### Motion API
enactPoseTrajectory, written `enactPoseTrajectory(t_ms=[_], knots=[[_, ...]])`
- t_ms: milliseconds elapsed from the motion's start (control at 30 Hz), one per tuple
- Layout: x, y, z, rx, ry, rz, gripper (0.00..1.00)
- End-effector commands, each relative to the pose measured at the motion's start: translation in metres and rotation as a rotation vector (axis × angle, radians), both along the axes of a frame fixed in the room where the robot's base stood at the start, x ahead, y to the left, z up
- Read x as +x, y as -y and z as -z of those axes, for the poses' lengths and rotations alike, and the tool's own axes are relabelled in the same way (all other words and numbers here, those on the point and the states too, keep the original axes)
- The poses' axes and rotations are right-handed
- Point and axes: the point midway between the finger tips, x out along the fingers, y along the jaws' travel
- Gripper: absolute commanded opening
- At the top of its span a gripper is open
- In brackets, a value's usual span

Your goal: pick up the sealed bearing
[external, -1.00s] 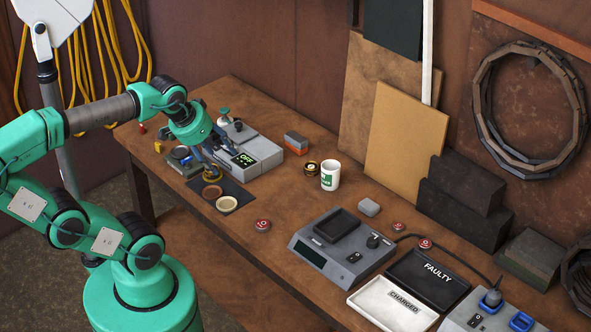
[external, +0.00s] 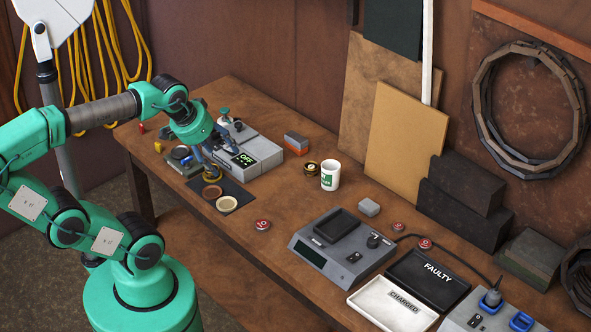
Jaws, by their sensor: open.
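My gripper (external: 210,170) points down over the back edge of a dark mat (external: 238,190) on the bench. It is open. A small dark and yellowish ring-shaped part (external: 212,177) lies right at its fingertips; it may be the sealed bearing, but it is too small and partly covered to be sure. I cannot tell whether the fingers touch it. In front of it on the mat lie a brown round dish (external: 212,192) and a cream round dish (external: 227,204).
A grey machine (external: 258,155) with an "OFF" display stands close right of my gripper. A small grey device (external: 180,160) is close on its left. A dark and yellow tin (external: 312,167) and a white cup (external: 330,176) stand farther right. The front bench edge is clear.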

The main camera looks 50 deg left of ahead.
Motion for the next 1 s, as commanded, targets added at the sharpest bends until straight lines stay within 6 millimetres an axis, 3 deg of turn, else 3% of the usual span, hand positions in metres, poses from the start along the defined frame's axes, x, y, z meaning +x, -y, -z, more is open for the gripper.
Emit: enactPoseTrajectory(t_ms=[167,467,767,1000], knots=[[0.016,-0.003,0.006,-0.005,-0.032,-0.017,0.62],[0.073,-0.013,0.036,-0.020,-0.132,-0.073,0.62],[0.130,-0.029,0.090,-0.037,-0.243,-0.140,0.62],[0.167,-0.043,0.148,-0.051,-0.331,-0.195,0.62]])
